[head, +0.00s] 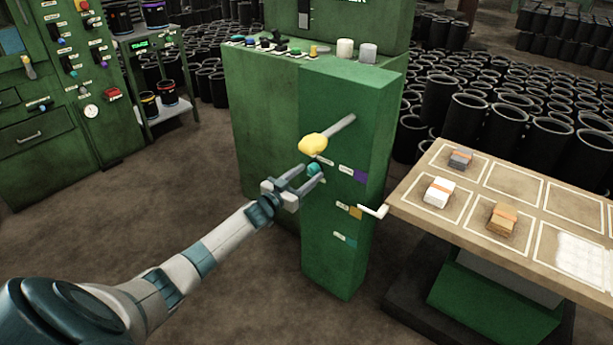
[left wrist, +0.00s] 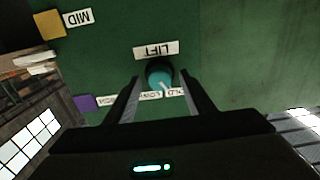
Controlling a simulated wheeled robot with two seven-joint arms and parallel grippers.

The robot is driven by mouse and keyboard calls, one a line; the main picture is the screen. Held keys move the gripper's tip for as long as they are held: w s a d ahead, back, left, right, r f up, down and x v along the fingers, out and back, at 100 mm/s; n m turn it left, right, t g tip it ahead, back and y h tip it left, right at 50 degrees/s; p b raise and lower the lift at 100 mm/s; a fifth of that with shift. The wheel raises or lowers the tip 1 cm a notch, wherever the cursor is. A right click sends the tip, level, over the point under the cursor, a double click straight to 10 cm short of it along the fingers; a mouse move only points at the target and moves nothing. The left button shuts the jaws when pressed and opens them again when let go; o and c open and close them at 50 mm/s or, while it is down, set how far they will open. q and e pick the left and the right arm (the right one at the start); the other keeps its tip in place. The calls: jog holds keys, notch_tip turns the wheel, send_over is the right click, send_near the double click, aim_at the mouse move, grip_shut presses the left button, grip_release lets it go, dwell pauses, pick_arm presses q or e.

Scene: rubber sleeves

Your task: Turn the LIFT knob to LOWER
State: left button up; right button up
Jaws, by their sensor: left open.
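The LIFT knob (head: 314,169) is a small round teal knob on the front of the green pedestal (head: 335,235). My left gripper (head: 311,175) is open, with its fingertips on either side of the knob. In the left wrist view the knob (left wrist: 158,75) sits between the two fingers (left wrist: 161,80), and I cannot tell if they touch it. The LIFT label (left wrist: 156,50) appears upside down there. Below the knob, small position labels (left wrist: 150,95) are partly hidden by the fingers. A pale mark on the knob points towards the label that seems to read HOLD. My right gripper is not in view.
A yellow-ended lever (head: 313,144) sticks out just above the knob. A white crank handle (head: 373,211) projects from the pedestal's right side. A table (head: 480,240) with small blocks stands at the right. Black sleeves crowd the floor behind. The floor at front left is clear.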

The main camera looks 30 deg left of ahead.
pick_arm(q)
jog(key=shift+c, duration=0.3)
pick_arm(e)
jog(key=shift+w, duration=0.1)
pick_arm(q)
jog(key=c, duration=1)
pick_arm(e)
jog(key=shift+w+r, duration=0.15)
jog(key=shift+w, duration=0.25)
